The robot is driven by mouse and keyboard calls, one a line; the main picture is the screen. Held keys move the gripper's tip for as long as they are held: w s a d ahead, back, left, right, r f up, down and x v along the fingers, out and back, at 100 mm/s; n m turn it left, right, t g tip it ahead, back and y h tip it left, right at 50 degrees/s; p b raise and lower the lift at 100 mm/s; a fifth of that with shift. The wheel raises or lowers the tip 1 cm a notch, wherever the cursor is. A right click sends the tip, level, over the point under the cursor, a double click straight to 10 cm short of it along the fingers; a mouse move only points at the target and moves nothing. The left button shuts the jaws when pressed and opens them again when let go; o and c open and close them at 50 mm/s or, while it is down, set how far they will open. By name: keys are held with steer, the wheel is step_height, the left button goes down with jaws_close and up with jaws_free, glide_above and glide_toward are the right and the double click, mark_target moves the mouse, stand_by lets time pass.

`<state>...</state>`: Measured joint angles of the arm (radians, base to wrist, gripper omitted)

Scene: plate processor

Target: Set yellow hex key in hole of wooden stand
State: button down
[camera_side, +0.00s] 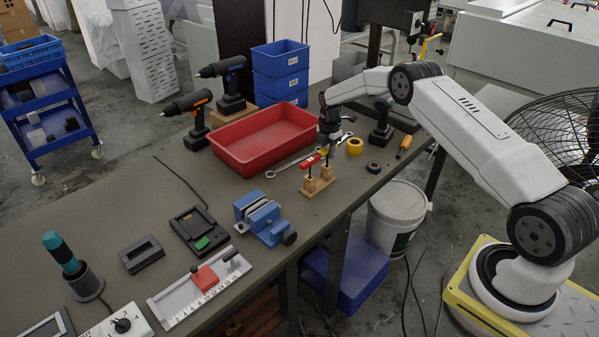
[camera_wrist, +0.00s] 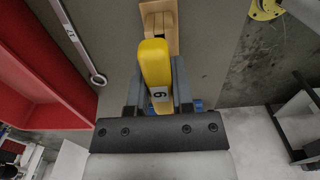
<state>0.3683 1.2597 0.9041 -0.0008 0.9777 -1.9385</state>
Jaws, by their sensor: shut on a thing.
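The yellow hex key (camera_wrist: 155,62), its handle marked 6, is held between the two fingers of my gripper (camera_wrist: 158,98) in the wrist view. In the side view my gripper (camera_side: 330,133) points down just above the small wooden stand (camera_side: 318,187). The stand's end also shows beyond the yellow handle in the wrist view (camera_wrist: 172,42). A red-handled key (camera_side: 311,161) stands upright at the stand's left part. A dark shaft shows above its right part, under my gripper. I cannot tell whether the yellow key's tip is inside a hole; the handle hides it in the wrist view.
A red tray (camera_side: 262,140) lies behind the stand, with a wrench (camera_side: 292,163) in front. Yellow tape (camera_side: 355,147) and a dark roll (camera_side: 374,167) lie to the right. A blue vise (camera_side: 262,217) stands front left. The table's front edge is close to the stand.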

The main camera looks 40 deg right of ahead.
steer(key=shift+f, duration=0.3)
stand_by(0.4)
jaws_free()
steer(key=shift+r, duration=0.15)
stand_by(0.3)
steer(key=shift+r, duration=3.85)
steer(key=shift+a, duration=0.1)
